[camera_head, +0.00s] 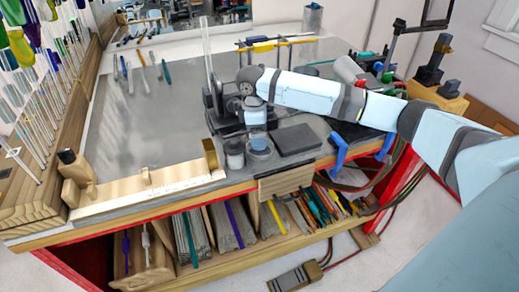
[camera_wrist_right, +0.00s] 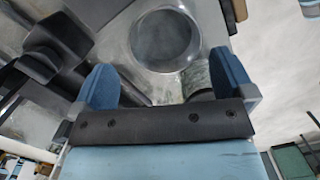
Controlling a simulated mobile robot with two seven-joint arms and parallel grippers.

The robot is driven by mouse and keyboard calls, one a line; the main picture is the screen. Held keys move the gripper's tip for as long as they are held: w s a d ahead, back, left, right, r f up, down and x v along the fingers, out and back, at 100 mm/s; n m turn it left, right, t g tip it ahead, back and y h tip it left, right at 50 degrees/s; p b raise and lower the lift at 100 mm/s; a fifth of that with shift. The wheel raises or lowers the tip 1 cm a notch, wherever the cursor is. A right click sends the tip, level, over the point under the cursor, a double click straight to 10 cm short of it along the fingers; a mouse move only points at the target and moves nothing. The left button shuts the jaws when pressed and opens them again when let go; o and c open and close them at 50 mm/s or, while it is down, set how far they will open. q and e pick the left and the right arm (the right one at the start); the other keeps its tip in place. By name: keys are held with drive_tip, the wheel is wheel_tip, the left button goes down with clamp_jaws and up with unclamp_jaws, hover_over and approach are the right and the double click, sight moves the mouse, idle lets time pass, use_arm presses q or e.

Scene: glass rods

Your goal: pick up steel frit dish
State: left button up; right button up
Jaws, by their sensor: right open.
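A round, shiny grey vessel with a pale rim (camera_wrist_right: 165,40), apparently the steel dish, lies ahead of and between the fingers of my right gripper (camera_wrist_right: 165,80) in the right wrist view. A speckled grey vessel (camera_wrist_right: 197,78) sits beside it, partly hidden by the gripper. In the head view two small round vessels stand near the bench's front edge: a grey one (camera_head: 234,153) at left and a bluish one (camera_head: 260,153) at right. My right gripper (camera_head: 258,138) is open, just above the right one and partly covering it. I cannot tell whether it touches. My left gripper is out of view.
A dark slab (camera_head: 295,140) lies right of the vessels, and a black burner stand (camera_head: 222,112) is close behind left. The grey bench top (camera_head: 150,115) has free room.

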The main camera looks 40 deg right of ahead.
sight(261, 152)
drive_tip(key=shift+f, duration=0.3)
drive_tip(key=shift+s+f, duration=0.1)
drive_tip(key=shift+f, duration=0.05)
wheel_tip(261, 152, down, 5)
drive_tip(key=shift+s+r+p, duration=0.1)
drive_tip(key=shift+s+p, duration=0.05)
drive_tip(key=shift+p, duration=0.6)
drive_tip(key=c, duration=0.8)
